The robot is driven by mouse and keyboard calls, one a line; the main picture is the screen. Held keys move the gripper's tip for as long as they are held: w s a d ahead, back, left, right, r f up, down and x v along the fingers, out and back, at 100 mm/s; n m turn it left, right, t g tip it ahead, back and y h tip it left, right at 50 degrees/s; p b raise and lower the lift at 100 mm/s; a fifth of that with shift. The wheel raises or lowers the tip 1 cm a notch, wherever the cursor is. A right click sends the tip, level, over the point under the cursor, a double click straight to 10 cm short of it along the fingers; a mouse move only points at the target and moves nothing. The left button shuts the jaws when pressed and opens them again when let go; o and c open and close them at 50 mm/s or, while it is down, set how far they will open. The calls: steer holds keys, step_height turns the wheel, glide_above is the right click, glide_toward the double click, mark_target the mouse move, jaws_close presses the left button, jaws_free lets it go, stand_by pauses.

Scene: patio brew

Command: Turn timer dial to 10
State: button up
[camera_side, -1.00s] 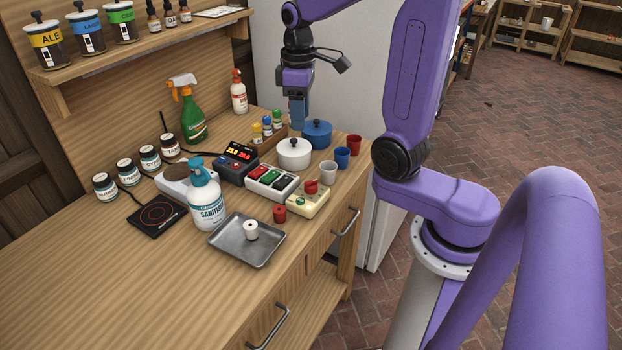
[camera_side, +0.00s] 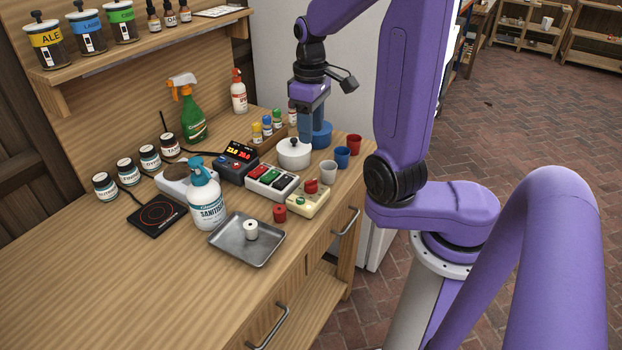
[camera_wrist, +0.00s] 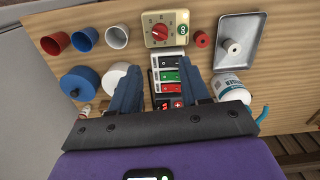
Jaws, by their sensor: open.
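The timer is a cream box (camera_side: 298,207) with a red dial (camera_side: 311,186) near the front edge of the bench. The dial's numbers are too small to read. My gripper (camera_side: 306,128) is at the back, above the pots, apart from the timer. Its two blue fingers (camera_wrist: 160,72) are spread with nothing held between them.
A white lidded pot (camera_side: 294,155) and a blue pot (camera_side: 322,135) stand below and beside my gripper. A switch box (camera_side: 271,182) and several cups, including a white one (camera_side: 328,172), flank the timer. A metal tray (camera_side: 232,248) lies nearer, and the bench's left front is clear.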

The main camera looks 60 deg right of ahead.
mark_target(311, 181)
step_height(311, 181, down, 15)
stand_by(0.6)
steer(key=c, duration=0.8)
